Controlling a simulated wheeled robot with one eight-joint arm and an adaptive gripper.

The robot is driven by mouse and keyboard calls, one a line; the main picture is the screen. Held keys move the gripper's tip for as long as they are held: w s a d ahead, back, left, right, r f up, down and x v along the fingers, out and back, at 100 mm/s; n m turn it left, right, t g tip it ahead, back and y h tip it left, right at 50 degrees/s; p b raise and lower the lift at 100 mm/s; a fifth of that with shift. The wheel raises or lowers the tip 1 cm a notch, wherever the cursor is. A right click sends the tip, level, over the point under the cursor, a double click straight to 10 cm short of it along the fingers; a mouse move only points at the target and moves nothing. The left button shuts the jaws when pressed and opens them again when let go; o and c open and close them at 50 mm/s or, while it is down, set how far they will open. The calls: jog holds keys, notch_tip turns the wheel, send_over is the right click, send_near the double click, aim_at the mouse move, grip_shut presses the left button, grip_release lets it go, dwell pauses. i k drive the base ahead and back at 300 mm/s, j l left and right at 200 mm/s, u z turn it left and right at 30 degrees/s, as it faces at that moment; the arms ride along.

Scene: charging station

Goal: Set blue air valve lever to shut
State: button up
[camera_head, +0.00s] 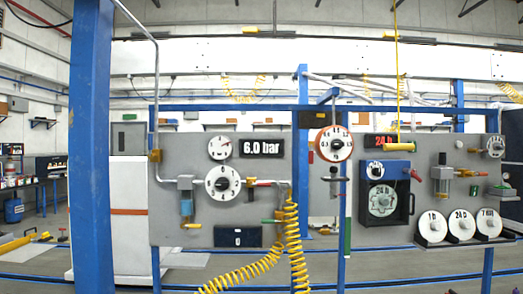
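The grey panel (165,222) on the left carries a dial (222,182), a small gauge (220,148) and a "6.0 bar" display (262,147). A filter unit with a blue bowl (186,207) sits left of the dial. A small red handle (262,184) is right of the dial, and a small green handle (270,221) is below it. I cannot make out for sure which part is the blue air valve lever, or its position. My gripper is not in view.
A yellow coiled hose (240,275) hangs below the left panel. A blue post (91,150) stands at the left. The right panel has a red-ringed dial (335,144), a blue-framed box (388,222), another filter unit (442,182) and several white discs (433,226).

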aim_at(150, 142)
jog(key=i+j+u, duration=0.2)
jog(key=u, duration=0.3)
jog(key=i+j+u, duration=0.2)
jog(key=u, duration=0.3)
